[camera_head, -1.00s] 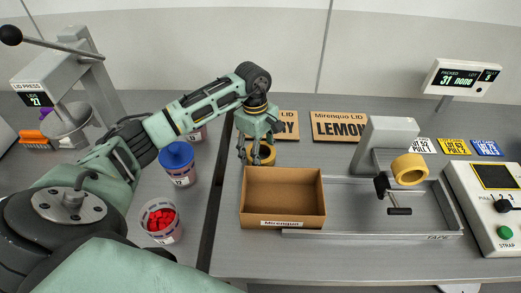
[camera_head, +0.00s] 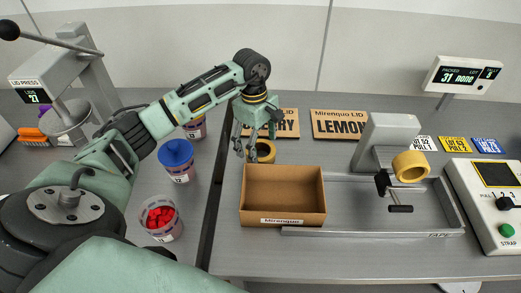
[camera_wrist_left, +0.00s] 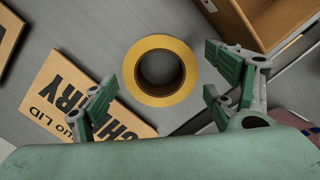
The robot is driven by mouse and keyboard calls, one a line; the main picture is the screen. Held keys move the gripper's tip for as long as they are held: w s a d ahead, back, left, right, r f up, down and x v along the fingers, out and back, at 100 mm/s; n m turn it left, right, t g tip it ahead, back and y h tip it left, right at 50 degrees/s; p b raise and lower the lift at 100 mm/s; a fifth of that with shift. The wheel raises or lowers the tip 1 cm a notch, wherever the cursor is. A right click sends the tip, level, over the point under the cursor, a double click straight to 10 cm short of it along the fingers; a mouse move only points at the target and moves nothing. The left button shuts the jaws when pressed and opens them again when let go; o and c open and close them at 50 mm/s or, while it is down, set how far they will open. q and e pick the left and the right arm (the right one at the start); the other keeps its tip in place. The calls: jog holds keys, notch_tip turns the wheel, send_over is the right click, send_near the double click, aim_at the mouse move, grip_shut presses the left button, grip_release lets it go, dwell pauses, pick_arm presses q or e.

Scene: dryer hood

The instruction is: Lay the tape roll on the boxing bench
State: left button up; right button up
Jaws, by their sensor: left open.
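A yellow tape roll (camera_head: 265,151) lies flat on the grey bench (camera_head: 290,262), just behind the open carton (camera_head: 283,196). In the left wrist view the whole roll (camera_wrist_left: 160,57) shows as a ring ahead of my fingers, with nothing gripping it. My left gripper (camera_head: 244,148) is open and empty, its fingers pointing down a little to the left of the roll and above the bench. In the wrist view its two fingers (camera_wrist_left: 158,95) are spread wide. A second yellow roll (camera_head: 410,167) is mounted on the tape dispenser at the right. My right gripper does not show.
Wooden lid signs (camera_head: 340,124) lie behind the roll. The tape dispenser (camera_head: 388,140) and its tray stand to the right of the carton, with the strap machine (camera_head: 490,205) beyond. Tubs, including a blue-lidded one (camera_head: 177,160), stand left of the dark gap. The bench front is clear.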

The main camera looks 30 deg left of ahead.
pick_arm(q)
notch_tip(320, 180, up, 10)
jog(key=a+b, duration=0.1)
jog(key=b, duration=0.1)
jog(key=shift+f, duration=0.2)
